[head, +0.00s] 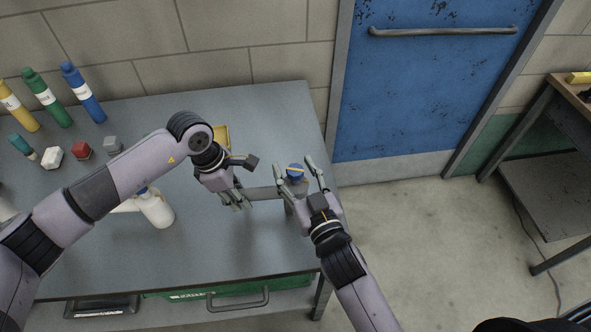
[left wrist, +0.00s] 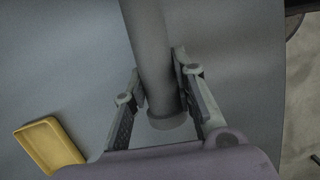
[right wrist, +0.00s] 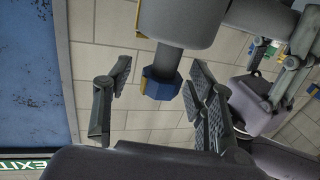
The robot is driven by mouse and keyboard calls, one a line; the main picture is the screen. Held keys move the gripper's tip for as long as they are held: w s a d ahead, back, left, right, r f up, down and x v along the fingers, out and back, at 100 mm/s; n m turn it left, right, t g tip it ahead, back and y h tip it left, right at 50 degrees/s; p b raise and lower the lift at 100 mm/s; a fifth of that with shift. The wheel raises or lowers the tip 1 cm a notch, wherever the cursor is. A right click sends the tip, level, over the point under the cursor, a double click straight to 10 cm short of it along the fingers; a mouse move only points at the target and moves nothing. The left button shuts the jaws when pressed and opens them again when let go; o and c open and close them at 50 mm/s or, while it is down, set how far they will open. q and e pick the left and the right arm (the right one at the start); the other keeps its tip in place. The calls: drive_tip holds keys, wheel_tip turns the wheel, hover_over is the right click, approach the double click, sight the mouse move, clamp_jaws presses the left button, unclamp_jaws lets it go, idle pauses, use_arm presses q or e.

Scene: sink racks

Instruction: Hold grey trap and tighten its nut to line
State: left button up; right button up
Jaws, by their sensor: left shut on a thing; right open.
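The grey trap (head: 265,193) is a pipe piece standing out over the table's right side. My left gripper (head: 236,197) is shut on its pipe, which also lies between the fingers in the left wrist view (left wrist: 155,60). A blue nut (head: 295,171) with a yellow mark sits at the trap's right end. My right gripper (head: 298,168) is open, with its fingers on either side of the nut. In the right wrist view the nut (right wrist: 160,84) shows between the fingers, with gaps on both sides.
A yellow tray (head: 222,136) lies behind my left gripper. A blue door (head: 430,85) is beyond the table's right edge.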

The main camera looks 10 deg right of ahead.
drive_tip(key=c, duration=1.2)
drive_tip(key=shift+n+y, duration=0.4)
drive_tip(key=shift+n+g+y, duration=0.9)
drive_tip(key=shift+n+y, duration=0.4)
drive_tip(key=shift+y, duration=0.6)
drive_tip(key=o, duration=1.2)
